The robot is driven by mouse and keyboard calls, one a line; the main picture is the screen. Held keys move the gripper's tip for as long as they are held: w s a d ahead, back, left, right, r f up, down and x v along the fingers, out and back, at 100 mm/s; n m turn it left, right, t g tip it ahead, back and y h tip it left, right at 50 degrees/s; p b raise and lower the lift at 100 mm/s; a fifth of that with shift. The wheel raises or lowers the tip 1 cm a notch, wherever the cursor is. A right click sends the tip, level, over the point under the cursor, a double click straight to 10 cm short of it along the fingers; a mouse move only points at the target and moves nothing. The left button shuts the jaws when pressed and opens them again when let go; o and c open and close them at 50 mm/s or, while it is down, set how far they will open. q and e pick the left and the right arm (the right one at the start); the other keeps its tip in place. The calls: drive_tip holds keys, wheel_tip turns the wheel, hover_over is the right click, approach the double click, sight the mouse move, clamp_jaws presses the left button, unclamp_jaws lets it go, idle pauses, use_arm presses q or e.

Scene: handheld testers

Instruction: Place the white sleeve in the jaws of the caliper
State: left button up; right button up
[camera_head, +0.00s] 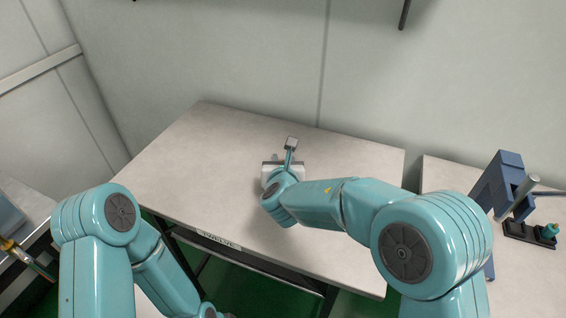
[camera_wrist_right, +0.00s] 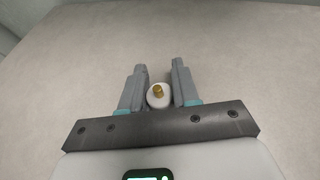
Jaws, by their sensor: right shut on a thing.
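The white sleeve (camera_wrist_right: 151,101) shows in the right wrist view as a small round white piece with a brass-coloured part standing at its middle. My right gripper (camera_wrist_right: 158,67) has its two grey fingers shut on either side of it. In the head view my right gripper (camera_head: 283,163) is over the middle of the pale table, partly hidden by its own arm, and the sleeve cannot be made out there.
The pale table (camera_head: 205,150) is clear around my right gripper. A wall rises behind.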

drive_tip(key=shift+f, duration=0.15)
drive_tip(key=o, duration=1)
